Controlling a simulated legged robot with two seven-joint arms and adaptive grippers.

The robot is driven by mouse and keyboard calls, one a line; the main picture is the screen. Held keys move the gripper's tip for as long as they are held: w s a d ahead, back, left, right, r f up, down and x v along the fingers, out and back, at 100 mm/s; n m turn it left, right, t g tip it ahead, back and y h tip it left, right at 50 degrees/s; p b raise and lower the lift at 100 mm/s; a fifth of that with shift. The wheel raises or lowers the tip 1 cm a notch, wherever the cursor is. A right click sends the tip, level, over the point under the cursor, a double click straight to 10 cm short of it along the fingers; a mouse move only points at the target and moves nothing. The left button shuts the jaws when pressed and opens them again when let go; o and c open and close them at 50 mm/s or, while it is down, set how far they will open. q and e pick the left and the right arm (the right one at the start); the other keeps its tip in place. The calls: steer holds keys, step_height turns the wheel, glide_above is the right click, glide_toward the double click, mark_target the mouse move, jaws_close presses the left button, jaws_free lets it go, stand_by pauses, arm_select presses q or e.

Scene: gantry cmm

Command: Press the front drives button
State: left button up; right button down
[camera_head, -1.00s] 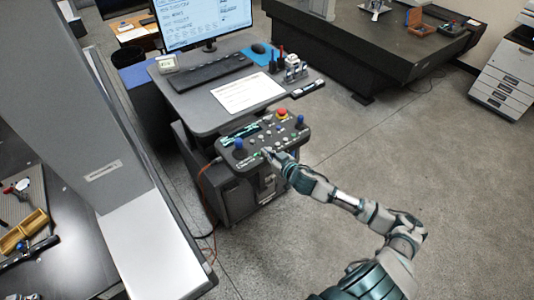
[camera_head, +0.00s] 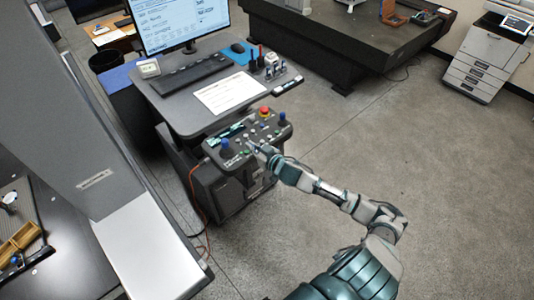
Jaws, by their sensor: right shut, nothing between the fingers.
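The control panel (camera_head: 213,148) is a dark box on the front of the workstation. It carries a red stop knob (camera_head: 264,111), a blue-topped joystick (camera_head: 225,145) at the left, another blue-topped joystick (camera_head: 282,118) at the right, a small lit display and several small buttons. Which button is the front drives one is too small to read. My right gripper (camera_head: 254,147) is shut and empty, with its tip over the panel's front middle, among the small buttons. I cannot tell whether it touches one. It hides part of the panel's front edge. My left gripper is not in view.
Above the panel, the desk (camera_head: 177,110) holds a keyboard (camera_head: 193,76), a paper sheet (camera_head: 228,94) and a monitor (camera_head: 185,20). A grey machine column (camera_head: 85,130) stands at the left. The floor at the right is clear.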

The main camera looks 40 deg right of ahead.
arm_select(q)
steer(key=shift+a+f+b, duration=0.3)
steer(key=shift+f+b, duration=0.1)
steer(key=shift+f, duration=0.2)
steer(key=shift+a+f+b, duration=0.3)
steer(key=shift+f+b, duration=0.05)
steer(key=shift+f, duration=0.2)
arm_select(e)
steer(key=v, duration=0.9)
steer(key=shift+s+a+r, duration=0.15)
steer(key=shift+a, duration=0.3)
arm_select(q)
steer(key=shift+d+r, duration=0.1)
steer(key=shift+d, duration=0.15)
arm_select(e)
steer(key=shift+d, duration=0.4)
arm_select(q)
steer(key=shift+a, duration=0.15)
arm_select(e)
steer(key=shift+a, duration=0.3)
steer(key=shift+d, duration=0.2)
